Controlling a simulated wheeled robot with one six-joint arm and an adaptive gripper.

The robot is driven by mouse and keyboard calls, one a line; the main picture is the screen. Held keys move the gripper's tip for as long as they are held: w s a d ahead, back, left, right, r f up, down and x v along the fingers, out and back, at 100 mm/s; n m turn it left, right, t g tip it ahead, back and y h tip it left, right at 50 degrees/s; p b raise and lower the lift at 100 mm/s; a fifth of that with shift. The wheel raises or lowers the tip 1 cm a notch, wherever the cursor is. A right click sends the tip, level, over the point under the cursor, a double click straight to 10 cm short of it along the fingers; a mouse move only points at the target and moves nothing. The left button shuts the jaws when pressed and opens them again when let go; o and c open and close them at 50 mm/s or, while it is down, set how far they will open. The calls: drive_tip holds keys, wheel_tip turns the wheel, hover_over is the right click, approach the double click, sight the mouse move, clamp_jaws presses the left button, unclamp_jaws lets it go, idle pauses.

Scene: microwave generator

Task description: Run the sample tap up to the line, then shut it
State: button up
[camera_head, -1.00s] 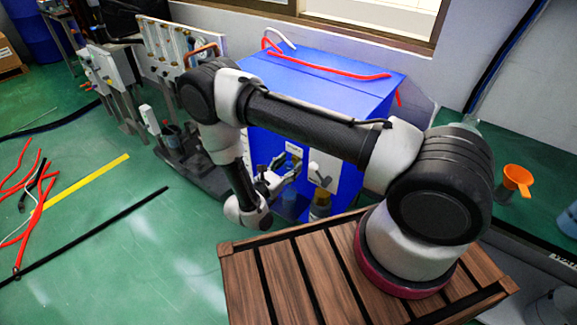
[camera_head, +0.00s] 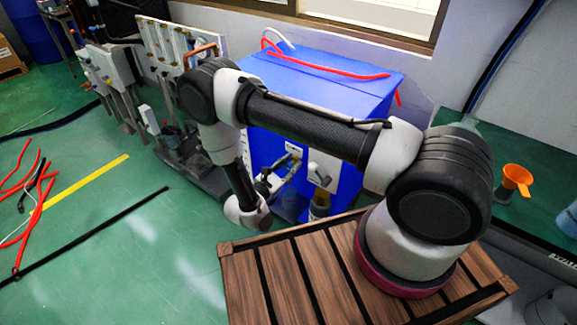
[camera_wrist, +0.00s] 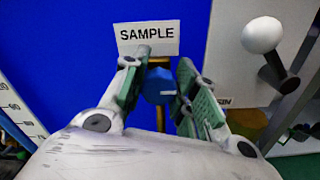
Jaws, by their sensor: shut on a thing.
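A blue tap handle (camera_wrist: 158,86) sits on a brass pipe (camera_wrist: 160,118) beneath the white SAMPLE label (camera_wrist: 149,37) in the wrist view. My gripper (camera_wrist: 164,66) has its green-padded fingers on either side of the handle and is shut on it. In the head view my gripper (camera_head: 288,172) reaches the front of the blue cabinet (camera_head: 350,90), just below the SAMPLE label (camera_head: 294,149). A white scale strip with black numbers (camera_wrist: 18,108) shows at the left of the wrist view. The fill line and any liquid level cannot be made out.
A white-knobbed lever (camera_wrist: 264,36) on a grey panel stands right of the tap. A small bottle-like thing (camera_head: 319,204) is below that panel. An orange funnel (camera_head: 517,179) stands at the right. Red hoses (camera_head: 36,215) lie on the floor at the left.

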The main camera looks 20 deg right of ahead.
drive_tip(key=o, duration=1)
drive_tip(key=v, duration=1.2)
